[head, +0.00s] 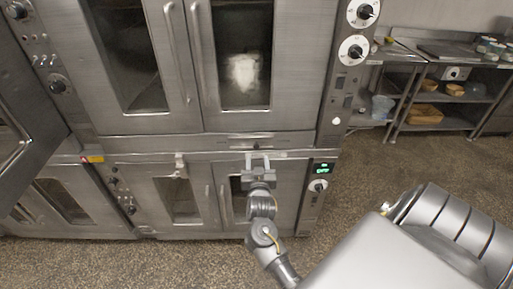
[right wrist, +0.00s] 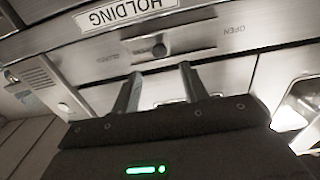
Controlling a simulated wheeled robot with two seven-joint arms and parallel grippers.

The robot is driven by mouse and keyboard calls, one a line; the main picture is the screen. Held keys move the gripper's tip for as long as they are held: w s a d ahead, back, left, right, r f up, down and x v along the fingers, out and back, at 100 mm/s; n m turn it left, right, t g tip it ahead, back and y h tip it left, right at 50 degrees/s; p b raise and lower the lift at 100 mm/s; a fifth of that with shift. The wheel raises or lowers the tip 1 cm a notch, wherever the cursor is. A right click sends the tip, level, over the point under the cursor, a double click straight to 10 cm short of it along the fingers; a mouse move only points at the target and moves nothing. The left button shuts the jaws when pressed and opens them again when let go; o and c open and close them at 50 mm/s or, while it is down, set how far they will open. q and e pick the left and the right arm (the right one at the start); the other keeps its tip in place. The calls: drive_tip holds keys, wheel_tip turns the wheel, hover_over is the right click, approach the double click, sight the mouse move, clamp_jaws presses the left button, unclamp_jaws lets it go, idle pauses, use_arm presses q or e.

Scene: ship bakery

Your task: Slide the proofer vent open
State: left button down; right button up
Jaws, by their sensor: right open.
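The knob sits between the words, nearer CLOSED. In the head view the strip lies on the band (head: 250,143) between upper and lower doors; the knob is too small to make out. My right gripper (head: 258,159) is open in front of this band. In the right wrist view its two fingers (right wrist: 160,72) are spread just below the knob, apparently not gripping it. My left gripper is not in view.
Upper oven doors (head: 235,60) and lower doors (head: 178,200) have upright bar handles. A green-lit display (head: 324,168) sits right of the lower doors. An upside-down HOLDING label (right wrist: 125,12) is beside the vent. Shelving (head: 440,95) stands at the back right; the speckled floor there is open.

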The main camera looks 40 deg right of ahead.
sight(257, 147)
drive_tip(key=p+x, duration=0.1)
drive_tip(key=x, duration=0.6)
drive_tip(key=shift+w+d, duration=0.1)
drive_tip(key=shift+d, duration=0.05)
drive_tip(key=shift+c, duration=0.3)
clamp_jaws()
